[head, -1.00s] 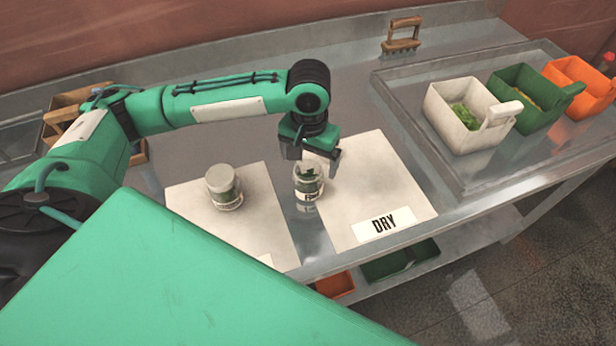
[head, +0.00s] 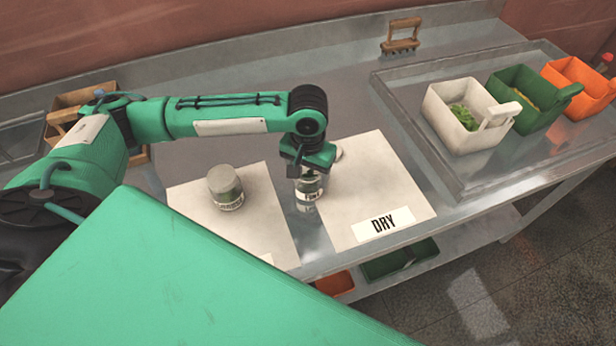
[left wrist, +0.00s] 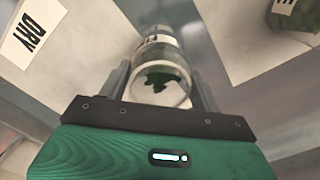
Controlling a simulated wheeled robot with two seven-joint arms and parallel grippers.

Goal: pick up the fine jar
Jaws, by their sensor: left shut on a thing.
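My left gripper (head: 311,170) points down over an open-looking glass jar (head: 309,188) with dark green contents. It is shut on this jar, near the left edge of the DRY mat. In the left wrist view the same jar (left wrist: 160,72) sits between the two fingers, and I look into its mouth. My right gripper is not in view.
A raised tray (head: 400,95) at right holds white (head: 452,128), green and orange bins. A wooden-handled tool (head: 402,37) stands at the back.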

